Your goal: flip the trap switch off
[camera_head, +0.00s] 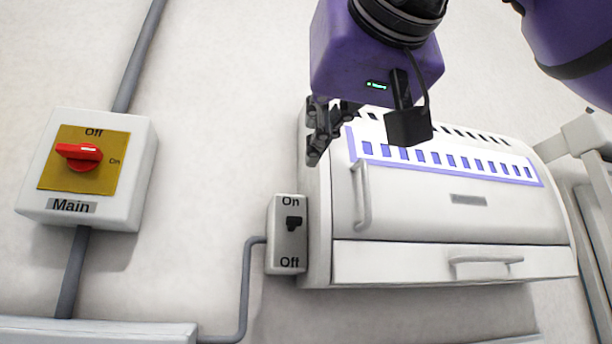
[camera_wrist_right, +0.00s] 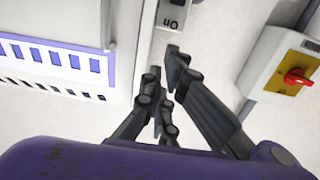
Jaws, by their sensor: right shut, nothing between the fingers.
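The trap switch (camera_head: 287,250) is a small grey-white box on the left side of the white cabinet, marked "On" at the top and "Off" at the bottom. Its black toggle (camera_head: 293,223) sits in the upper half, just below "On". My right gripper (camera_head: 317,146) is shut and empty, above the switch and apart from it, beside the cabinet's upper left edge. My left gripper is not in view.
The white cabinet (camera_head: 430,210) has a purple-edged slotted panel and handles. A main switch box (camera_head: 133,180) with a red knob is on the wall at left. A grey conduit (camera_head: 245,290) runs from the trap switch down. The wall between the boxes is clear.

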